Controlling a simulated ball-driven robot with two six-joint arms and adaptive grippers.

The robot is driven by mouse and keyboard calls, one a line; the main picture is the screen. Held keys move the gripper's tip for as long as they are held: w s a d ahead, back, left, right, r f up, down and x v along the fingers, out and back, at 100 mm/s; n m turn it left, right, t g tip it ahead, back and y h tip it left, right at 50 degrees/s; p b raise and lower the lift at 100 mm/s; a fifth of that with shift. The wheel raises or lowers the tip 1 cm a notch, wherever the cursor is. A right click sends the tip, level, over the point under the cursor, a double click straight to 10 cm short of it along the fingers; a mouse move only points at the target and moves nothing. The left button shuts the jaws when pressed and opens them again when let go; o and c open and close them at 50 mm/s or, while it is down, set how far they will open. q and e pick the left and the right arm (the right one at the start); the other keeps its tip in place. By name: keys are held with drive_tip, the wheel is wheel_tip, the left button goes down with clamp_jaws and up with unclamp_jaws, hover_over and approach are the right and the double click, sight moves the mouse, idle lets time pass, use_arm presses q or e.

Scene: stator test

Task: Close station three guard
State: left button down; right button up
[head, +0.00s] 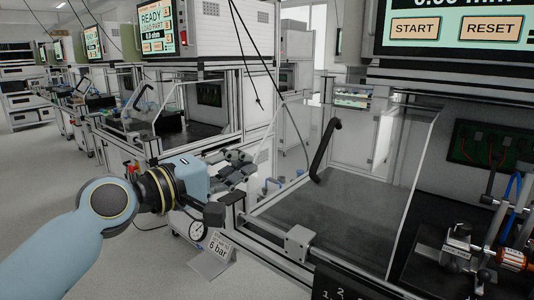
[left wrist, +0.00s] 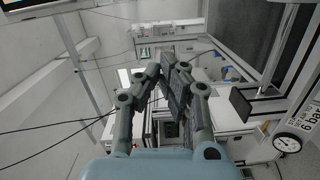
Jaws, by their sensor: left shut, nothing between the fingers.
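A clear guard panel (head: 375,150) with a black bent handle (head: 325,150) stands at the left part of the near station. To its right, the fixture with the motor part (head: 510,258) is uncovered. No station number is readable, so I cannot tell which station is three. My left gripper (head: 245,165) is shut and empty, left of the handle and apart from it. In the left wrist view its fingers (left wrist: 178,72) are close together with nothing between them. My right gripper is not in view.
A screen with START and RESET (head: 440,28) hangs above the near station. A pressure gauge (head: 197,231) and a 6 bar sign (head: 212,257) are below my left gripper. A grey block (head: 298,242) sits on the front rail. Other stations line the back left; the floor at left is clear.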

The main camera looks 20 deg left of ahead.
use_arm(q)
drive_tip(key=w+d, duration=0.5)
drive_tip(key=w+d+f+p, duration=0.1)
drive_tip(key=w+d, duration=0.1)
drive_tip(key=shift+w+d, duration=0.25)
drive_tip(key=shift+d, duration=0.1)
drive_tip(key=shift+s+d+f, duration=0.1)
